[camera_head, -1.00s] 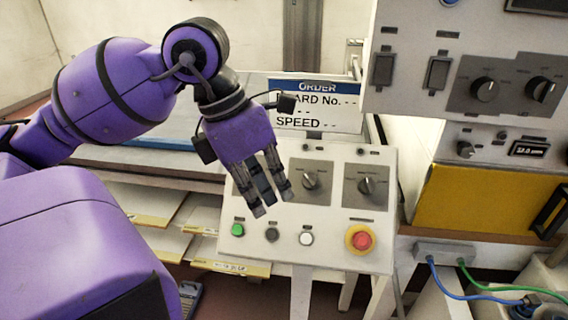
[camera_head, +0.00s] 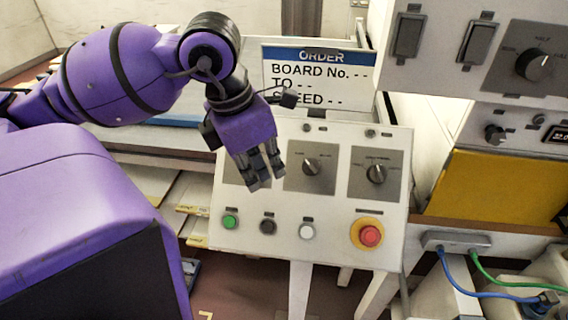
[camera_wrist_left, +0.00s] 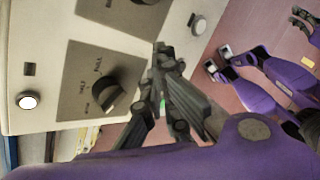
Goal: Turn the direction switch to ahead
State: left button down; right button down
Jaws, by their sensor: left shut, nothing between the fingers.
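The white sloped control panel (camera_head: 330,220) shows in the head view with grey plates that carry black rotary knobs. The middle knob (camera_head: 310,171) and the right knob (camera_head: 377,172) are in plain view. Their print is too small to read, so I cannot tell which is the direction switch. My left gripper (camera_head: 262,180) is shut and empty, pointing down in front of the left plate, which it partly hides. In the left wrist view, my left gripper (camera_wrist_left: 162,70) is beside a black knob (camera_wrist_left: 102,98) on a grey plate, apparently apart from it.
A red stop button (camera_head: 370,236) on a yellow ring and green (camera_head: 229,222), dark and white buttons line the panel's lower part. An order sign (camera_head: 318,80) stands behind. A switch box (camera_head: 448,75) overhangs at upper right. Blue and green cables run at lower right.

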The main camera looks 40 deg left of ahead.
aim_at(311, 167)
pick_arm(q)
jog(key=x, duration=0.2)
jog(key=shift+f, duration=0.3)
jog(key=shift+w+d+r, duration=0.2)
jog(key=shift+w+r, duration=0.25)
jog(key=shift+r, duration=0.05)
jog(key=shift+w+d+r, duration=0.15)
jog(key=shift+w+r, duration=0.35)
jog(key=shift+w+d+r, duration=0.3)
jog(key=shift+w+r, duration=0.1)
jog(key=shift+w, duration=0.25)
pick_arm(e)
jog(key=shift+w+a+f, duration=0.1)
jog(key=shift+w+a, duration=0.15)
jog(key=shift+w, duration=0.1)
pick_arm(q)
jog(key=shift+b, duration=0.3)
pick_arm(e)
jog(key=shift+d, duration=0.1)
